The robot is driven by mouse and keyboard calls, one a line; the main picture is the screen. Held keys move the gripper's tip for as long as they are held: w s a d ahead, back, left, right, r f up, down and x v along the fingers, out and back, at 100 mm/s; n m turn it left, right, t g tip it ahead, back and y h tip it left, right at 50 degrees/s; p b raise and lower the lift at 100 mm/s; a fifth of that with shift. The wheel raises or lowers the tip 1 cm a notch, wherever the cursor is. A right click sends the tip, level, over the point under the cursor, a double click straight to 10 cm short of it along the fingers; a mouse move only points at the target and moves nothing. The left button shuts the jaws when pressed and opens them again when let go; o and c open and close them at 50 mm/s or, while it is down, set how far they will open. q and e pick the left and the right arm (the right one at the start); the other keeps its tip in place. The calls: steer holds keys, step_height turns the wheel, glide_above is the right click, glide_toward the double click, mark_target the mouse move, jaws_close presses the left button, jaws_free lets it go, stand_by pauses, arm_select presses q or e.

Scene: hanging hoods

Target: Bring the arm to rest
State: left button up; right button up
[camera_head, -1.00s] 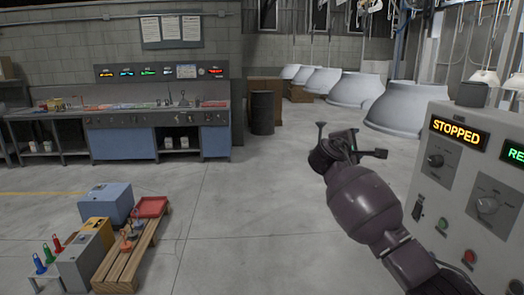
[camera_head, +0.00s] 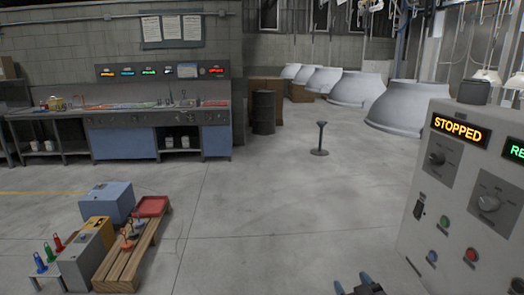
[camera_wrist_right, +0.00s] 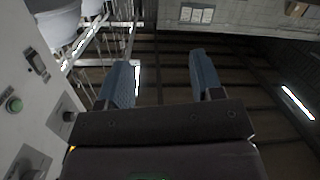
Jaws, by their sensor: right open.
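My right gripper (camera_head: 360,285) shows at the bottom edge of the head view, low on the floor side and left of the control panel. Only its tips show there. In the right wrist view its two blue fingers (camera_wrist_right: 163,85) stand apart with nothing between them. The rest of my right arm is below the head view. My left gripper is not in view.
A grey control panel (camera_head: 412,225) with a lit "STOPPED" sign stands close at the right. A post (camera_head: 320,140) stands mid-floor.

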steer(key=s+d+f+m+g+h, duration=0.1)
steer(key=s+d+f+g, duration=0.1)
steer(key=s+f, duration=0.6)
steer(key=s+d+f+m+g+h, duration=0.1)
steer(key=s+d+f, duration=0.3)
steer(key=s+f, duration=0.5)
steer(key=s+m+g, duration=0.1)
steer(key=s, duration=0.6)
steer(key=shift+s+g, duration=0.25)
steer(key=shift+g, duration=0.15)
steer(key=shift+f, duration=0.1)
